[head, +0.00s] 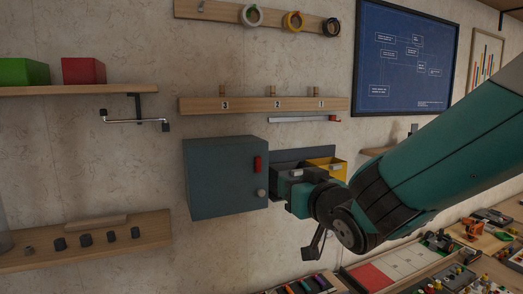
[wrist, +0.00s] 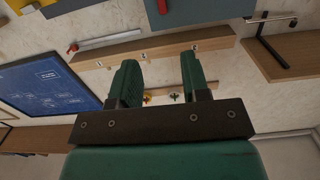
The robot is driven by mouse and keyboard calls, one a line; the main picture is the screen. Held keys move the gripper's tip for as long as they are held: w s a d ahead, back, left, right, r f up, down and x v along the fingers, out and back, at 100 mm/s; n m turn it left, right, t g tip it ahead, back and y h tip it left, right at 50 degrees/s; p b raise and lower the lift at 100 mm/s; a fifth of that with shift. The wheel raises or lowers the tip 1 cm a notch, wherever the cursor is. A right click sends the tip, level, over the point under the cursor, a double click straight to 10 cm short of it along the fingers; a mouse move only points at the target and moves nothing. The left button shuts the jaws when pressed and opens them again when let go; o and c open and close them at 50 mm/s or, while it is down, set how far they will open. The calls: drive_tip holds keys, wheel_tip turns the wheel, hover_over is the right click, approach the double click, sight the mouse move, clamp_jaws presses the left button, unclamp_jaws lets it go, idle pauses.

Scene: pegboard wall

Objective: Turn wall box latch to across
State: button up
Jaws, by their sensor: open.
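The wall box (head: 222,178) is a blue-grey cabinet on the wall, left of my arm in the head view. Its door looks shut. The red latch (head: 257,164) is on the right part of its front and stands upright, above a round pale knob (head: 262,193). In the wrist view, which is upside down, the box (wrist: 205,10) and red latch (wrist: 162,6) are cut by the top edge. My gripper (wrist: 160,62) is open and empty, apart from the latch. In the head view the fingertips cannot be made out clearly beside the box.
A grey bin and a yellow bin (head: 327,168) hang right of the box, close to my wrist. A numbered wooden rail (head: 230,105) with pegs runs above. A shelf (head: 85,245) is at left; a cluttered workbench lies below right.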

sight(259, 159)
drive_tip(key=shift+t, duration=0.3)
drive_tip(key=p+x, duration=0.3)
drive_tip(key=x, duration=0.2)
drive_tip(key=r+p+x, duration=0.1)
drive_tip(key=p+x, duration=0.2)
drive_tip(key=x, duration=0.3)
drive_tip(key=p+x, duration=0.4)
drive_tip(key=x, duration=0.1)
drive_tip(key=shift+w+a+r, duration=0.15)
drive_tip(key=shift+w+a, duration=0.1)
drive_tip(key=shift+a, duration=0.1)
drive_tip(key=shift+w+a+y, duration=0.2)
drive_tip(key=shift+w+y, duration=0.1)
drive_tip(key=shift+w, duration=0.25)
clamp_jaws()
